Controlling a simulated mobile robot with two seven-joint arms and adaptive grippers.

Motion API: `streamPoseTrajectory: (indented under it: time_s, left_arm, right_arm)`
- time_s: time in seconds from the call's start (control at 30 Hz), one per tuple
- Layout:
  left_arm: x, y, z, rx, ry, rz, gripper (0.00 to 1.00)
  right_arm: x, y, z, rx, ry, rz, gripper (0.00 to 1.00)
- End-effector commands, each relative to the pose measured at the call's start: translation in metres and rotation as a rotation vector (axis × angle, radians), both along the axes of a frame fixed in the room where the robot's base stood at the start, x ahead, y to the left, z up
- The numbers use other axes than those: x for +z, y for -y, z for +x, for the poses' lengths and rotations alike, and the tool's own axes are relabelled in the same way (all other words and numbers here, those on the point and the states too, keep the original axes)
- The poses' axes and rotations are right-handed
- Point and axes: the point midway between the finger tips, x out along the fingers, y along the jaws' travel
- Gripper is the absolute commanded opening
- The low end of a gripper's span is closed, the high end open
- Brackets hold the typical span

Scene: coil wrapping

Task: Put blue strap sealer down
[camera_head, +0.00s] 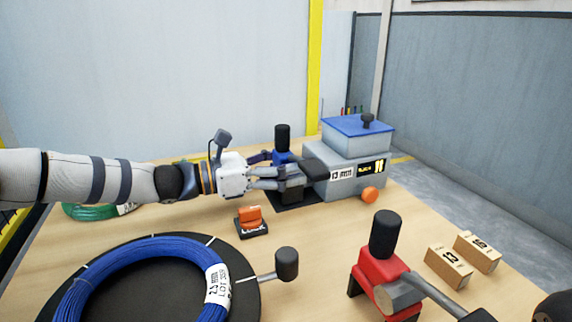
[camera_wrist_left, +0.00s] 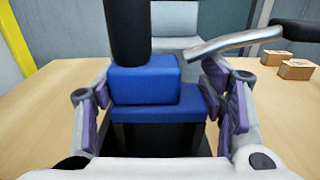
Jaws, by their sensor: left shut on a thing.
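The blue strap sealer (camera_head: 281,157) has a blue body and an upright black grip. It is at the back of the table beside the grey machine, on or just above a dark mat (camera_head: 294,200); I cannot tell if it touches. My left gripper (camera_head: 290,180) is shut on it. In the left wrist view the sealer's blue block (camera_wrist_left: 150,88) sits between the purple-padded fingers (camera_wrist_left: 165,105), upright, with its metal lever reaching right. The fingers and hand hide part of its lower body in the head view.
A grey machine with a blue lid (camera_head: 357,126) stands right of the sealer. An orange switch block (camera_head: 250,220), a blue coil (camera_head: 150,250) on a black turntable, a red tool (camera_head: 378,275) and two small boxes (camera_head: 450,266) are nearer.

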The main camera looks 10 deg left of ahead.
Motion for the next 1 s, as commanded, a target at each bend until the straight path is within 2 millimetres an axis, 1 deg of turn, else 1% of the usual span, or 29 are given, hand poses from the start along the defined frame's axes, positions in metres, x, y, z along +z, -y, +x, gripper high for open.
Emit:
streamPoseTrajectory:
  time_s: [0.03, 0.1, 0.27, 0.3, 0.33, 0.37, 0.67, 0.73, 0.87, 1.0]
  left_arm:
    - [0.004, 0.0, 0.0, 0.0, 0.005, 0.0, 0.13]
    - [0.004, 0.0, 0.0, 0.0, 0.005, 0.0, 0.13]
    - [-0.001, 0.0, 0.0, 0.0, 0.003, -0.001, 0.13]
    - [-0.001, 0.0, 0.0, 0.001, 0.001, 0.002, 0.73]
    - [-0.001, 0.0, 0.0, 0.001, 0.001, 0.002, 0.8]
    - [-0.001, 0.0, 0.0, 0.001, 0.001, 0.002, 0.84]
    - [0.0, 0.0, 0.0, 0.001, 0.002, 0.001, 0.84]
    - [0.005, 0.0, 0.0, 0.001, 0.004, 0.001, 0.84]
    - [0.004, -0.017, -0.01, 0.004, 0.003, -0.001, 0.84]
    - [0.005, -0.044, -0.027, 0.005, 0.004, 0.001, 0.84]
  right_arm:
    - [0.001, 0.0, 0.001, 0.0, 0.002, 0.0, 0.69]
    - [0.001, 0.0, 0.001, 0.0, 0.002, 0.0, 0.69]
    - [-0.001, 0.0, -0.001, 0.0, -0.003, 0.0, 0.69]
    - [-0.001, 0.0, -0.001, 0.0, -0.002, 0.0, 0.69]
    - [-0.001, 0.0, -0.001, 0.0, -0.002, 0.0, 0.69]
    - [-0.001, 0.0, -0.001, 0.0, -0.002, 0.0, 0.69]
    - [0.0, 0.0, 0.0, 0.0, -0.001, 0.0, 0.69]
    - [0.002, 0.0, 0.001, 0.0, 0.005, 0.0, 0.69]
    - [0.002, 0.0, 0.002, 0.0, 0.007, 0.0, 0.69]
    - [0.005, 0.0, 0.004, 0.0, 0.014, 0.0, 0.69]
